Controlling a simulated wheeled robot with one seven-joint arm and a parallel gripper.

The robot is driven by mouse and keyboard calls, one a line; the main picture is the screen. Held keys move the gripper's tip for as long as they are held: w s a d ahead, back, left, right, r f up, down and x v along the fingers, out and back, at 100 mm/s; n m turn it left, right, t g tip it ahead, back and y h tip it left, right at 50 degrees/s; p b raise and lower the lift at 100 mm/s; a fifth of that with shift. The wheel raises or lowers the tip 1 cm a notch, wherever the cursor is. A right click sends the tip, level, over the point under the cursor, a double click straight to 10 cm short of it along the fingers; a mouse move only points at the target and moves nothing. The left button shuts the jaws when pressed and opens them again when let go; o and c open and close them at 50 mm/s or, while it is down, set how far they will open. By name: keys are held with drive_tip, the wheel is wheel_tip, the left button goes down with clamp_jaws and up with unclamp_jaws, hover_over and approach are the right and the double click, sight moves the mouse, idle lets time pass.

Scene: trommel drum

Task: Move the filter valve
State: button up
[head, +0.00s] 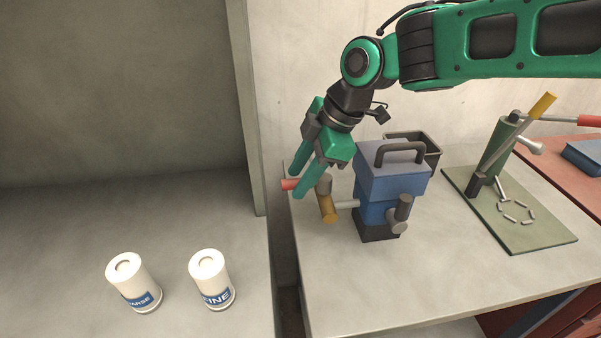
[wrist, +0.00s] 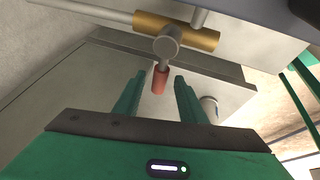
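The filter valve is a brass cylinder (head: 327,206) with a grey hub (head: 323,185) and a red-tipped lever (head: 290,184), on a pipe at the left side of a blue machine (head: 392,183). In the wrist view the brass body (wrist: 200,36) lies across the top, and the red lever tip (wrist: 160,80) points down towards me. My gripper (head: 297,183) is at the lever. In the wrist view its green fingers (wrist: 158,84) are open, one on each side of the red tip, with gaps visible. Nothing is held.
Two white canisters, one marked FINE (head: 212,280) and one partly readable (head: 134,283), stand on the left surface. A dark bin (head: 428,146) is behind the machine. A green board with a lever stand (head: 520,225) lies to the right. The front of the bench (head: 390,290) is clear.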

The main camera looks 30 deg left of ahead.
drive_tip(key=shift+w+d+r, duration=0.1)
drive_tip(key=shift+d+r, duration=0.05)
drive_tip(key=shift+r, duration=0.15)
drive_tip(key=v, duration=1)
idle(0.5)
